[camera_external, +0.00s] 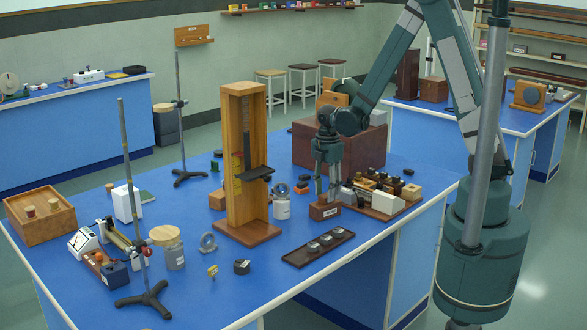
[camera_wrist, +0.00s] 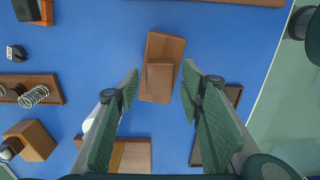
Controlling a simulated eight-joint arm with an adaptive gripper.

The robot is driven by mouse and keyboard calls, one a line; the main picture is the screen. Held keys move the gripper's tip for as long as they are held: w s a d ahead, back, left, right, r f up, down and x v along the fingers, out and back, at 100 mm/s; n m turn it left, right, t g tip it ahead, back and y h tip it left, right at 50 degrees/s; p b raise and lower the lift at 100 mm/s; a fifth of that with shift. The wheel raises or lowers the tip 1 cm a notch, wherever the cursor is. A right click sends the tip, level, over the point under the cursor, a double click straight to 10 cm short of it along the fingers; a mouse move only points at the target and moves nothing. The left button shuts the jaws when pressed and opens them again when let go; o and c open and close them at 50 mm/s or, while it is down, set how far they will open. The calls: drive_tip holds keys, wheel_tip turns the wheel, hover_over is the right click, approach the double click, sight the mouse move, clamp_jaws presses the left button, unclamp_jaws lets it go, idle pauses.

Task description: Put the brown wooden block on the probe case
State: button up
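The brown wooden block (camera_wrist: 159,79) is the smaller reddish-brown piece between my fingertips in the wrist view. It appears to lie on a larger brown case (camera_wrist: 167,46), which I take to be the probe case. In the external view this case (camera_external: 324,212) is a low box with a pale label, standing on the blue bench; my fingers largely hide the block there. My gripper (camera_wrist: 159,82) points down over the pair with its fingers apart. Blue shows between each fingertip and the block. In the external view my gripper (camera_external: 328,193) is just above the case.
A dark tray (camera_external: 298,258) with small pieces lies in front of the case. A wooden tray with several blocks (camera_external: 380,210) is close on the right. A tall wooden stand (camera_external: 240,150) rises on the left, and a large brown box (camera_external: 308,146) stands behind.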

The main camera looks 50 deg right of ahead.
wheel_tip(320, 180, up, 11)
drive_tip(key=shift+p, duration=0.4)
idle(0.4)
drive_tip(key=shift+f, duration=0.1)
idle(0.5)
wheel_tip(320, 180, up, 13)
drive_tip(key=m+t, duration=0.3)
drive_tip(key=m, duration=0.6)
hover_over(326, 195)
drive_tip(key=s+d, duration=0.6)
drive_tip(key=s, duration=0.2)
drive_tip(key=s+d+r+m+t, duration=0.4)
drive_tip(key=s+r+m, duration=0.2)
drive_tip(key=s+m, duration=0.3)
drive_tip(key=shift+s+d+r, duration=0.25)
drive_tip(key=shift+s, duration=0.3)
